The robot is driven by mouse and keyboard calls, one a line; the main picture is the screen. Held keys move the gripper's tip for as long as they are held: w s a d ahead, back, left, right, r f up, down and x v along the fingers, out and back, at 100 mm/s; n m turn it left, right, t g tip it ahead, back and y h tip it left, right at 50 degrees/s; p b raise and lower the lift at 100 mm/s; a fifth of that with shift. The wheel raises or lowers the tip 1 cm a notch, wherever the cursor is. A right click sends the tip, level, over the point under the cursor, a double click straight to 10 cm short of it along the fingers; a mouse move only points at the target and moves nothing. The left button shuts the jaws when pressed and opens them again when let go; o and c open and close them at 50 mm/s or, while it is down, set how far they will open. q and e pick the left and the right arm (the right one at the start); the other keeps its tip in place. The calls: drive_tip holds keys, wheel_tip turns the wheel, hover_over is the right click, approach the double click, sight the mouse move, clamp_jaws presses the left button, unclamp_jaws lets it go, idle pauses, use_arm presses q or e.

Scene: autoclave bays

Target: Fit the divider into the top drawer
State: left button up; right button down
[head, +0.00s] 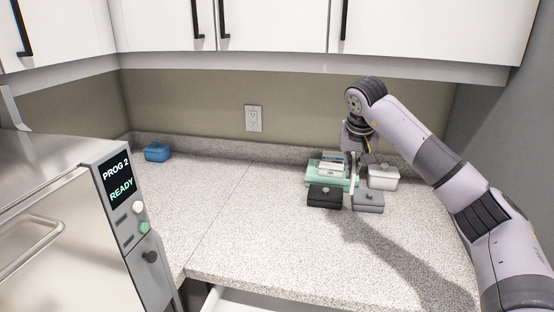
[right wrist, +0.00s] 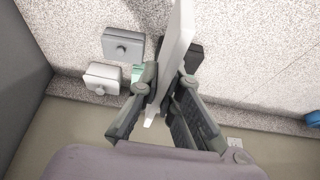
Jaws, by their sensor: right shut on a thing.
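The divider is a thin white panel (right wrist: 179,38). My right gripper (right wrist: 164,84) is shut on it in the right wrist view. In the head view the right gripper (head: 356,157) is over the back right of the counter, and the divider (head: 352,178) shows as a narrow upright white strip among small boxes. Whether its lower edge touches the counter I cannot tell. A white drawer (head: 262,303) shows at the bottom edge of the head view, below the counter front; only a strip of it is visible. My left gripper is not in view.
Near the gripper are a black box (head: 324,198), a grey box (head: 368,203), a white box (head: 383,178) and a green tray (head: 313,177) holding items. A blue box (head: 157,152) stands back left. An autoclave (head: 120,190) stands left. The counter's middle is clear.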

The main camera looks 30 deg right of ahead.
drive_tip(key=s+a+f+n+y, duration=0.15)
drive_tip(key=a+f, duration=0.25)
drive_tip(key=a, duration=0.4)
drive_tip(key=s+a+f+n, duration=0.1)
drive_tip(key=a+f+n, duration=0.2)
drive_tip(key=a, duration=0.6)
drive_tip(key=s+a+f+n+t+y, duration=0.1)
drive_tip(key=s+a+f+n, duration=0.2)
drive_tip(key=s+a, duration=0.7)
drive_tip(key=a+f, duration=0.2)
drive_tip(key=a, duration=0.1)
drive_tip(key=shift+a, duration=0.2)
drive_tip(key=shift+f+n, duration=0.15)
drive_tip(key=shift+n, duration=0.1)
